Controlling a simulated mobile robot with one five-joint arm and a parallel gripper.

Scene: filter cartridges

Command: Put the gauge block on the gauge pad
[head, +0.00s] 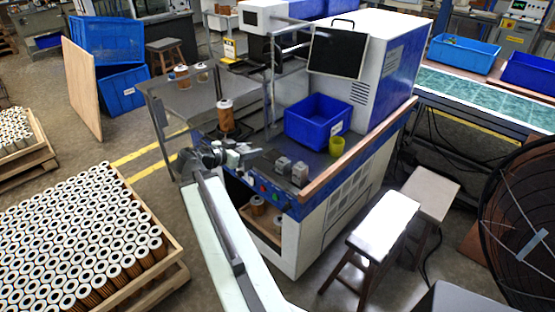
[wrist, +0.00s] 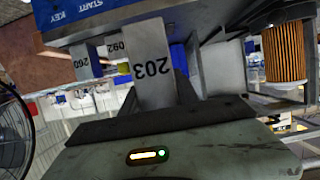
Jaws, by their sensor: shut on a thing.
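The gauge block (wrist: 152,65) is a grey block with dark digits that look like 203. It sits at the jaws of my gripper in the wrist view, and the gripper is shut on it. In the head view my gripper (head: 222,156) is at the left front of the machine's worktop, near the panel with buttons. Two similar grey blocks (head: 282,164) (head: 299,173) stand on the worktop to its right; their numbered faces (wrist: 86,62) (wrist: 116,47) show in the wrist view. I cannot make out the gauge pad.
An orange filter cartridge (head: 225,117) stands behind my gripper. A metal frame (head: 160,120) borders the left side. Stools (head: 384,222) stand at the front right.

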